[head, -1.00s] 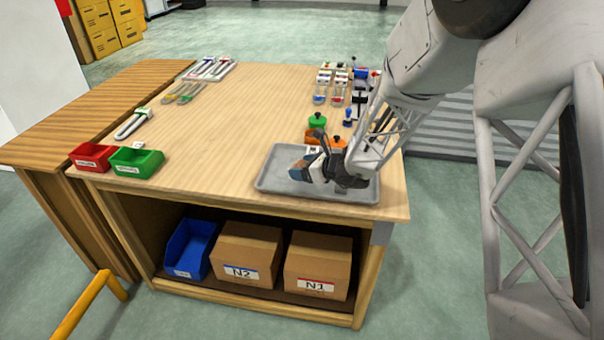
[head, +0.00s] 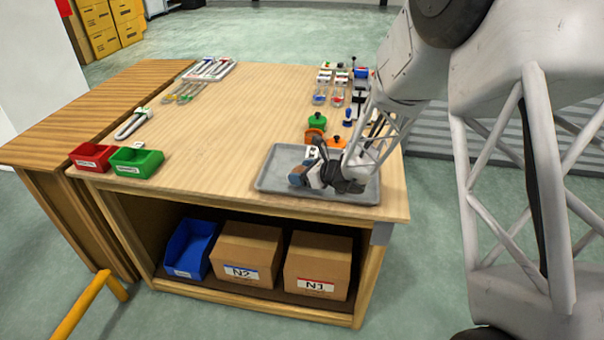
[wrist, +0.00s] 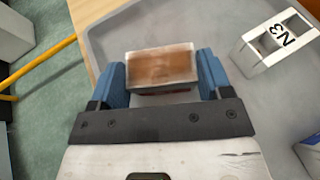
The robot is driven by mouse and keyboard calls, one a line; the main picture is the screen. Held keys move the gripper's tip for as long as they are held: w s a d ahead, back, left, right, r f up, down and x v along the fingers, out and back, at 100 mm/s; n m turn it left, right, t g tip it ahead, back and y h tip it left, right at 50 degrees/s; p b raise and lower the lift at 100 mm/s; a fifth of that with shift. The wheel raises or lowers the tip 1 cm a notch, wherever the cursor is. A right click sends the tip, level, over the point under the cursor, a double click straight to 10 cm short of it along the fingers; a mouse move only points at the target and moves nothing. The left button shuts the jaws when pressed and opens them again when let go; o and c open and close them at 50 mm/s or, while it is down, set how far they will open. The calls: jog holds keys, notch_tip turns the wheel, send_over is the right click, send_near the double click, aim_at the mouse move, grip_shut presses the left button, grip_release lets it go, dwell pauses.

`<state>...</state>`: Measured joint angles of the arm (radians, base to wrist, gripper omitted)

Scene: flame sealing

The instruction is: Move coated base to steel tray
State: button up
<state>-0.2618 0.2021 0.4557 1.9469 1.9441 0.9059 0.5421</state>
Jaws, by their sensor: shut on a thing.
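The coated base (wrist: 160,68) shows in the wrist view as a small block with a brown, smeared top and pale edges. My gripper (wrist: 162,76) is shut on it, with one blue finger at each side. In the head view my gripper (head: 302,177) is low over the grey steel tray (head: 271,175) at the table's front right. The tray also shows in the wrist view (wrist: 232,118) under and around the block. I cannot tell whether the block touches the tray floor. My wrist hides the block in the head view.
A white frame marked N3 (wrist: 275,42) lies in the tray, to the right in the wrist view. Red (head: 92,157) and green (head: 136,160) bins stand at the front left. The table's middle is clear.

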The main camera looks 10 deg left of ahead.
jog(key=shift+f, duration=0.35)
jog(key=o, duration=0.9)
jog(key=shift+o, duration=0.2)
jog(key=shift+r, duration=0.2)
jog(key=shift+d, duration=0.15)
jog(key=shift+v, duration=5.9)
jog(key=shift+s, duration=0.15)
